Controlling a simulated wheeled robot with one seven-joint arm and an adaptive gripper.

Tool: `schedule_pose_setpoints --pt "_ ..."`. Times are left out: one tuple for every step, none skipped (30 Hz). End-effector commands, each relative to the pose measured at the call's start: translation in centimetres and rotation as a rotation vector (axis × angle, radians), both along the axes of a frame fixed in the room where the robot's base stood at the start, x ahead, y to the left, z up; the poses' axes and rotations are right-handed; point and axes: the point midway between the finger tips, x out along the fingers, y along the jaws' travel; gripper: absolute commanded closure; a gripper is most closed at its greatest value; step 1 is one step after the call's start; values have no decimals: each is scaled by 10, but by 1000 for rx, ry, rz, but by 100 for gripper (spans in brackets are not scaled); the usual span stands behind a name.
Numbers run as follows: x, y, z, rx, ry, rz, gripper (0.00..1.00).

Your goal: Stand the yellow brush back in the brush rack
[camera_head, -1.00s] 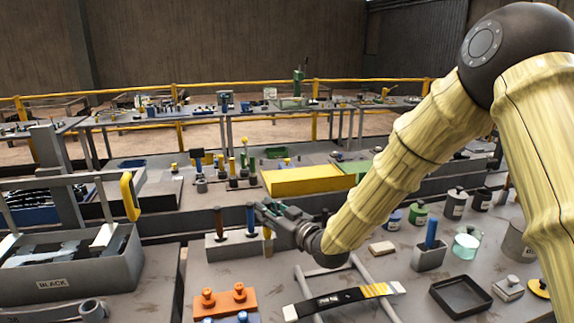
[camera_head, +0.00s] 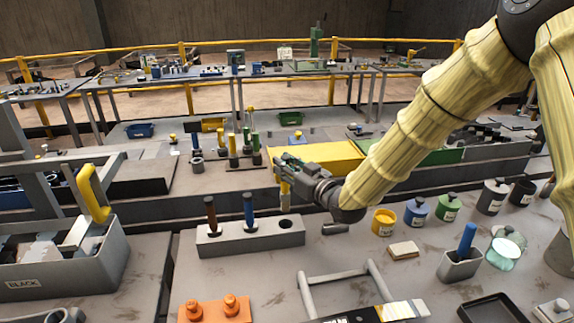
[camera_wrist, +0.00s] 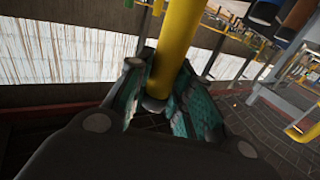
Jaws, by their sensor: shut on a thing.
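The brush rack (camera_head: 222,246) is a grey block in the middle of the head view. A brown brush (camera_head: 211,214) and a blue brush (camera_head: 249,208) stand upright in it, and the hole (camera_head: 285,224) at its right end is empty. My gripper (camera_head: 285,172) is shut on the yellow brush (camera_head: 284,188) and holds it roughly upright above and behind that hole, apart from the rack. In the wrist view the yellow handle (camera_wrist: 179,45) runs between the teal fingers (camera_wrist: 155,95). The brush's lower end is small and hard to make out.
A grey toolbox (camera_head: 60,275) with a yellow handle stands at left. An orange block (camera_head: 214,308) and a grey rail frame (camera_head: 340,290) are in front. Several jars (camera_head: 416,212) and a grey cup with a blue-handled tool (camera_head: 460,262) stand to the right.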

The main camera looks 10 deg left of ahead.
Motion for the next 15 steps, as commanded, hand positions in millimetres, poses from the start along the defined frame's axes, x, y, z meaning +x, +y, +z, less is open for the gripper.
schedule_pose_setpoints --pt "0 0 -1 -1 1 1 100" --pt "0 0 -1 -1 1 2 100" --pt "0 -1 -1 -2 1 3 100" --pt "-1 -2 -1 -2 2 5 100" --pt "-1 -1 -3 -2 2 6 100" --pt "-1 -1 -4 -2 2 6 100" --pt "-1 -1 -6 -2 3 5 100" --pt "-1 -1 -7 -3 3 5 100" --pt "-1 -1 -9 -3 3 5 100" --pt "-1 -2 -11 -3 3 5 100" --pt "-1 -2 -13 -3 3 5 100" --pt "-1 -2 -16 -3 3 5 100" --pt "-1 -2 -18 -3 3 5 100" --pt "-1 -2 -21 -3 3 5 100" --pt "-1 -2 -24 -2 4 4 100"
